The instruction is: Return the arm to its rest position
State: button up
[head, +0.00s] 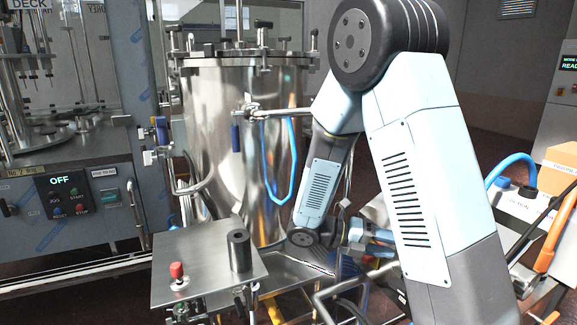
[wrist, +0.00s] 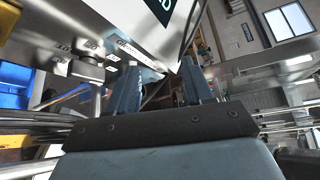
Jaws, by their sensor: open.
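My arm folds over at a dark round joint high in the head view, and its lower link comes down in front of the steel vessel (head: 220,130). My gripper (head: 378,243) is low behind my nearer arm link, which hides part of it. In the wrist view my gripper (wrist: 160,88) shows two blue-grey fingers standing apart. I see nothing held between them.
A steel shelf (head: 195,272) with a red button (head: 177,270) and a black cylinder (head: 239,250) stands left of my wrist. A machine panel reading OFF (head: 75,195) is at the left. A blue hose (head: 512,165) and orange-handled items crowd the right. A blue bin (wrist: 15,85) shows in the wrist view.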

jog(key=s+r+m+t+y, duration=0.4)
jog(key=s+r+m+y, duration=0.3)
jog(key=m, duration=0.8)
jog(key=s+a+r+m+t+y, duration=0.1)
jog(key=s+r+m+t+y, duration=0.3)
jog(key=s+r+m+y, duration=0.4)
jog(key=shift+a+r+m+y, duration=0.3)
jog(key=shift+r+m, duration=0.95)
jog(key=shift+m, duration=2.65)
